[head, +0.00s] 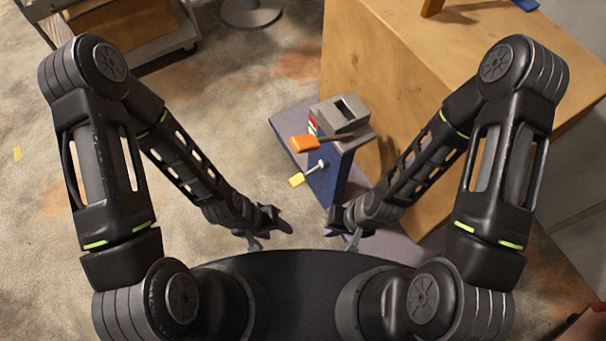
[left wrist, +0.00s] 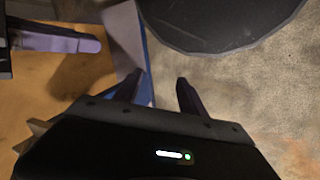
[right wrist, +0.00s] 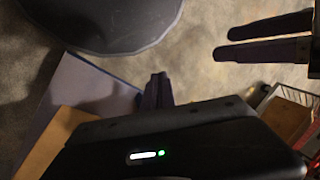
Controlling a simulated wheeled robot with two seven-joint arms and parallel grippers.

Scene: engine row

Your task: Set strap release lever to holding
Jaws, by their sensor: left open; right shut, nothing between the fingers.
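A blue stand with a grey top housing (head: 341,115) carries two levers on its left side. The upper lever has an orange handle (head: 305,144) and a dark arm. The lower one has a yellow handle (head: 297,180) on a thin metal rod. I cannot tell from their looks which is the strap release lever. My left gripper (head: 272,226) is open and empty, below and left of the stand; its spread fingers show in the left wrist view (left wrist: 160,80). My right gripper (head: 343,232) is shut and empty, below the stand; its closed fingers show in the right wrist view (right wrist: 158,78). Neither gripper touches a lever.
A large wooden crate (head: 440,90) stands right of and behind the stand. The stand rests on a purple-grey base plate (head: 290,125). A grey cart (head: 130,35) is at the back left. The floor (head: 235,120) left of the stand is clear.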

